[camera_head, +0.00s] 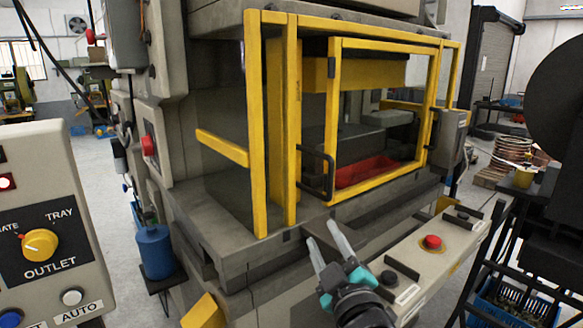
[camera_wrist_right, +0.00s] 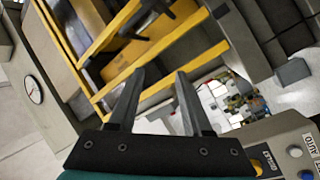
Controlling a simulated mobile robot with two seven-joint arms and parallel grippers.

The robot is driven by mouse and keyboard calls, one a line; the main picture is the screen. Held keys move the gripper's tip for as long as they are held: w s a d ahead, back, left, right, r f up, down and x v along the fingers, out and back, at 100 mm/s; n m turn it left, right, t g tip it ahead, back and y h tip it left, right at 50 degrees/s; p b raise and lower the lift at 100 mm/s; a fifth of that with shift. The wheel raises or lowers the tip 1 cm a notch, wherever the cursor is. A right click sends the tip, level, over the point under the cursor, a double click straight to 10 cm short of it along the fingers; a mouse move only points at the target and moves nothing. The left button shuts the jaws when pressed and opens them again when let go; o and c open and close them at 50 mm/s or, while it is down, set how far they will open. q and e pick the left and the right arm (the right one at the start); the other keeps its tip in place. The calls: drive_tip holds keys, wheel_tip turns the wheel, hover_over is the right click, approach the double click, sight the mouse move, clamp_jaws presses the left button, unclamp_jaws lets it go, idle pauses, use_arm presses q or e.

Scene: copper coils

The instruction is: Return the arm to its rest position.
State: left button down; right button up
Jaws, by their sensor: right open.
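My right gripper (camera_head: 320,231) reaches up from the bottom middle of the head view. Its two grey fingers are spread apart with nothing between them. They are in front of the press's lower ledge, left of the red button (camera_head: 432,242). In the right wrist view the open fingers (camera_wrist_right: 160,73) point toward yellow guard bars, and the space between them is empty. My left gripper is in neither view.
The press has a yellow guard frame (camera_head: 257,130) with a black handle (camera_head: 317,172); a red tray (camera_head: 366,170) shows inside. The button panel (camera_head: 460,236) juts out at right. A selector panel (camera_head: 50,195) and blue bottle (camera_head: 155,249) stand left. Copper coils (camera_head: 514,150) are behind right.

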drive_tip(key=s+d+f+m+g+h, duration=0.2)
drive_tip(key=s+d+f+m+g, duration=0.3)
drive_tip(key=f, duration=0.4)
drive_tip(key=s+d+f+m+g+h, duration=0.2)
drive_tip(key=s+d+f+g, duration=0.1)
drive_tip(key=s+f, duration=0.5)
drive_tip(key=s+d+f+m+g, duration=0.1)
drive_tip(key=s+f+g, duration=0.35)
drive_tip(key=s, duration=0.45)
drive_tip(key=s+d+f+m+g, duration=0.1)
drive_tip(key=s+f+m+g, duration=0.15)
drive_tip(key=s+f, duration=0.45)
drive_tip(key=s+f+n+g+b, duration=0.1)
drive_tip(key=s+f+b, duration=0.1)
drive_tip(key=f, duration=1)
drive_tip(key=s+f+g+b, duration=0.1)
drive_tip(key=f+b, duration=0.2)
drive_tip(key=f, duration=0.8)
drive_tip(key=s+d+f+b, duration=0.1)
drive_tip(key=s+f+b, duration=0.1)
drive_tip(key=s+f, duration=0.6)
drive_tip(key=s+d+f+g+b, duration=0.1)
drive_tip(key=s+d+f+b, duration=0.1)
drive_tip(key=s+f, duration=0.5)
drive_tip(key=shift+s+f+b, duration=0.3)
drive_tip(key=shift+s+f, duration=0.1)
drive_tip(key=shift+f, duration=1.8)
